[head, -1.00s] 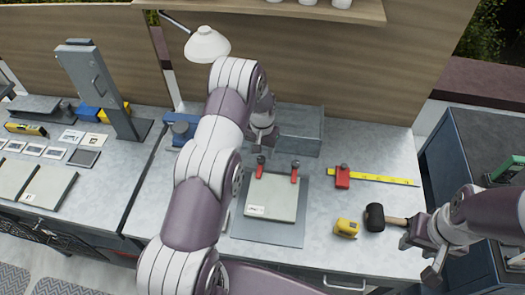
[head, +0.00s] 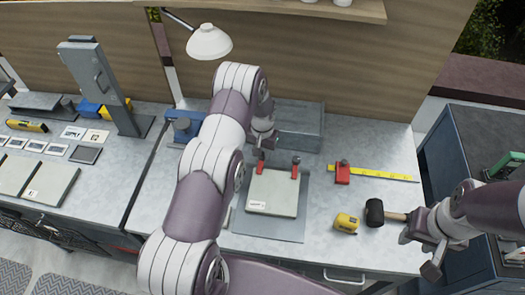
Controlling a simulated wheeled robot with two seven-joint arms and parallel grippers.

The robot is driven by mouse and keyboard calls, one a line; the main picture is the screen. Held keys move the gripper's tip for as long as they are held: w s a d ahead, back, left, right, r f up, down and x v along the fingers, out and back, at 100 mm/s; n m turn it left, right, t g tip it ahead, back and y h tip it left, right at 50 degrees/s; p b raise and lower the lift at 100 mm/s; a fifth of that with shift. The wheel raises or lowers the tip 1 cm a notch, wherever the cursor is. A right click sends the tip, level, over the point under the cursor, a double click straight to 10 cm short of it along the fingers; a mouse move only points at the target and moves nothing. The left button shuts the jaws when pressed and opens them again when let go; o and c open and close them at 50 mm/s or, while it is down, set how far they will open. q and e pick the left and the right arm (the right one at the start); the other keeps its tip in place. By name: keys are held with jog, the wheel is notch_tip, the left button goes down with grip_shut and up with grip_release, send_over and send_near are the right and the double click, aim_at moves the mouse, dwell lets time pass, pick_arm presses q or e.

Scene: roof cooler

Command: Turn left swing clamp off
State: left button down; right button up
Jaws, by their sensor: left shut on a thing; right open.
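The left swing clamp (head: 260,168) has a red body and stands at the back left of a pale square plate (head: 272,194) on a grey base. Its dark knob is hidden by my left gripper (head: 262,150), which comes down on it from above and is shut on it. The right swing clamp (head: 295,166), also red with a dark knob, stands at the plate's back right, apart from my gripper. My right gripper (head: 418,252) is open and empty beside the mallet's handle, at the right of the bench.
A black-headed mallet (head: 375,212) and a yellow tape measure (head: 346,222) lie right of the base. A yellow rule with a red slider (head: 343,174) lies behind them. A grey open bin (head: 302,125) stands behind the clamps. A lamp (head: 209,42) hangs above.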

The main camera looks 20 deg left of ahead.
pick_arm(q)
jog(key=m+b, duration=0.3)
jog(key=shift+f+m, duration=0.1)
jog(key=shift+m, duration=0.3)
jog(key=m+b, duration=0.2)
jog(key=m, duration=0.2)
jog(key=shift+m+b, duration=0.3)
jog(key=m+b, duration=0.1)
jog(key=m, duration=0.3)
jog(key=shift+b, duration=0.35)
jog(key=m, duration=0.3)
jog(key=m+b, duration=0.1)
jog(key=shift+r+m, duration=0.25)
jog(key=shift+m, duration=0.45)
jog(key=shift+r, duration=0.1)
jog(key=c, duration=1.1)
grip_release()
jog(key=shift+c, duration=0.2)
jog(key=o, duration=0.3)
jog(key=shift+s, duration=0.1)
